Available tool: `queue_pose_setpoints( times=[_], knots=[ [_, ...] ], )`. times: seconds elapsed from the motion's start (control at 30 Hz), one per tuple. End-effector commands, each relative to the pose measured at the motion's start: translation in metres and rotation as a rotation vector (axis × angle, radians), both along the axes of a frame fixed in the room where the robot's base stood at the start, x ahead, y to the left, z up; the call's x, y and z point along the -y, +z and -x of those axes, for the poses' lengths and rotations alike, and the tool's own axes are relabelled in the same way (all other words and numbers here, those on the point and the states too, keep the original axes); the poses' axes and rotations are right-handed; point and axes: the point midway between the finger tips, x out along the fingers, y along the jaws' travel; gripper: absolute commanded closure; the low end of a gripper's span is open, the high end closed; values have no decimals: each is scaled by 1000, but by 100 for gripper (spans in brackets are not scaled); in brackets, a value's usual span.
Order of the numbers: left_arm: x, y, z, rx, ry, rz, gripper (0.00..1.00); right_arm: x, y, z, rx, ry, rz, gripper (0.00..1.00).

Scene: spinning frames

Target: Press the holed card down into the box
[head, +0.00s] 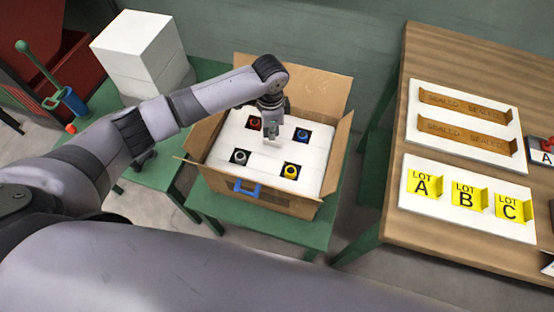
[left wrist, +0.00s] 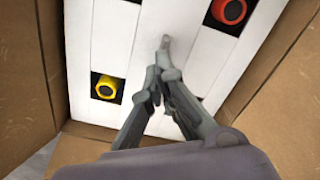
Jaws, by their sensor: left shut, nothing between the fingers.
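The cardboard box (head: 292,204) stands with its flaps spread on a green table. The white holed card (head: 264,175) lies inside it, a little below the box rim. Red, blue, grey-black and yellow round pieces show through its square holes. My left gripper (head: 271,127) points down over the card's middle, between the holes, shut and empty. In the left wrist view the fingertips (left wrist: 164,50) are over the white card (left wrist: 125,40); I cannot tell whether they touch it. The yellow piece (left wrist: 106,88) and red piece (left wrist: 230,10) sit in their holes. My right gripper is out of view.
White blocks (head: 140,50) are stacked at the back left. A wooden table (head: 390,205) on the right holds white trays with yellow lot cards (head: 465,197) and brown "SEALED" pieces (head: 465,100). A blue handle-like piece (head: 247,188) is on the box's front edge.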

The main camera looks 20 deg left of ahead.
Motion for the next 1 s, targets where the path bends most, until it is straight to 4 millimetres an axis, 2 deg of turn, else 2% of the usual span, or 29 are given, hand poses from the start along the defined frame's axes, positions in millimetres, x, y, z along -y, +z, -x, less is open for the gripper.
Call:
queue_pose_setpoints(
  times=[1.0],
  knots=[
    [0, -32, 0, 0, 0, -1, 100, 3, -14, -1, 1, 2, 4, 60]
  ],
)
